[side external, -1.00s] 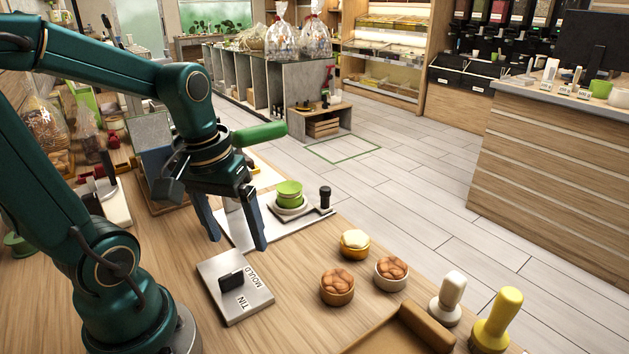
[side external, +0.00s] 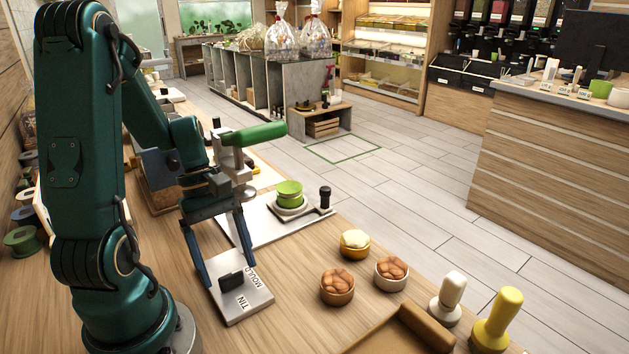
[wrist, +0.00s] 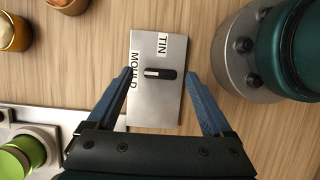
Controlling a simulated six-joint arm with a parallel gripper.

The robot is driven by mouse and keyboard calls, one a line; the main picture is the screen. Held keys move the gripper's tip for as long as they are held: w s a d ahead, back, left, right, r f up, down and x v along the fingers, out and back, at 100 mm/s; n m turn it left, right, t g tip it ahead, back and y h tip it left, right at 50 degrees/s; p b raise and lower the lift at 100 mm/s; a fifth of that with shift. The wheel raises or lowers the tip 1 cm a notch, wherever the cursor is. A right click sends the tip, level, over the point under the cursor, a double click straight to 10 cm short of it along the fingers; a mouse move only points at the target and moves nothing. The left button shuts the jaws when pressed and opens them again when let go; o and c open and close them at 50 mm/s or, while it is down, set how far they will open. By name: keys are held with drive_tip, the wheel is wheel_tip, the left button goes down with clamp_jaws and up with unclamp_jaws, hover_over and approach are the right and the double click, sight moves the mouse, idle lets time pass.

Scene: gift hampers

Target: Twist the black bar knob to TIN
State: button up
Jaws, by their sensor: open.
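The black bar knob (side external: 231,280) stands on a grey metal plate (side external: 243,305) labelled TIN and MOULD. In the wrist view the knob (wrist: 166,74) lies crosswise, its white-marked end pointing left to the MOULD label (wrist: 134,70). The TIN label (wrist: 162,45) is above the knob there. My gripper (side external: 228,276) is open over the plate, fingers pointing down. In the wrist view its fingertips (wrist: 158,75) are beyond the two ends of the bar, with gaps on both sides. I cannot tell their exact height above the plate.
A lever press with a green handle (side external: 258,133) and a green cup (side external: 289,193) stand behind the plate. Filled small bowls (side external: 337,287), a white stamp (side external: 446,298) and a yellow stamp (side external: 497,320) are to the right. Bare wood lies between.

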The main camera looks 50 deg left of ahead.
drive_tip(key=shift+d+f, duration=0.25)
drive_tip(key=shift+f, duration=0.3)
drive_tip(key=c, duration=1.3)
drive_tip(key=m+g, duration=0.1)
drive_tip(key=m, duration=0.2)
clamp_jaws()
drive_tip(key=o, duration=1.3)
unclamp_jaws()
drive_tip(key=shift+r, duration=0.1)
